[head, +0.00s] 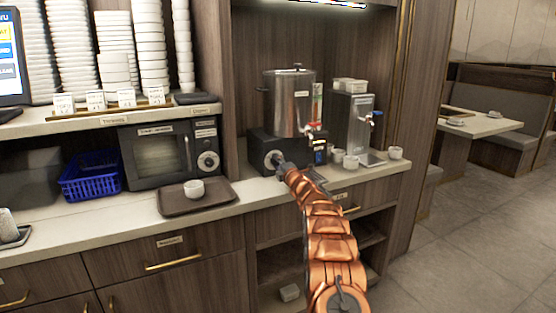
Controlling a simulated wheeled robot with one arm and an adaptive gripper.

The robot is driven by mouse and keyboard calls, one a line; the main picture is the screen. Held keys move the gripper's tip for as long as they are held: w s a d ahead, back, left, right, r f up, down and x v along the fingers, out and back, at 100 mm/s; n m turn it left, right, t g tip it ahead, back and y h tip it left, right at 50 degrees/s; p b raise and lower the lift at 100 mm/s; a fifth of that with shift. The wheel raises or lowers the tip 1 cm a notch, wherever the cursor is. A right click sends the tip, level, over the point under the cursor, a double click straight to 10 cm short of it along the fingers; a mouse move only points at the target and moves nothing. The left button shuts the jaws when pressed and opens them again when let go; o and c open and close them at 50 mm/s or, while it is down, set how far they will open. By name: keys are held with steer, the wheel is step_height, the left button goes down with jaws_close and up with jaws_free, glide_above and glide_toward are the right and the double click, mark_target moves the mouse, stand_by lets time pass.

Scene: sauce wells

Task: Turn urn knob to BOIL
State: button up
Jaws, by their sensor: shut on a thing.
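The urn (285,105) is a tall silver pot with a lid, standing on a black base (260,140) on the right part of the counter. The knob (273,158) is a round, pale-rimmed dial on the front of that base. My gripper (280,163) is at the knob, at the end of my copper-coloured arm, and is shut on it. The gripper hides part of the knob's right side. The dial's markings, including BOIL, are too small to read, so I cannot tell where the knob points.
A second steel dispenser (352,118) and several small white cups (351,162) stand right of the urn. A brown tray (170,207) with a white cup (194,189) lies to the left, before a black microwave (156,158). A blue basket (90,185) stands further left.

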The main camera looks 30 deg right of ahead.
steer(key=shift+a+m+p, duration=0.1)
steer(key=shift+m+p, duration=0.65)
steer(key=shift+m, duration=0.45)
steer(key=shift+f, duration=0.1)
steer(key=o, duration=1.2)
steer(key=shift+c, duration=0.2)
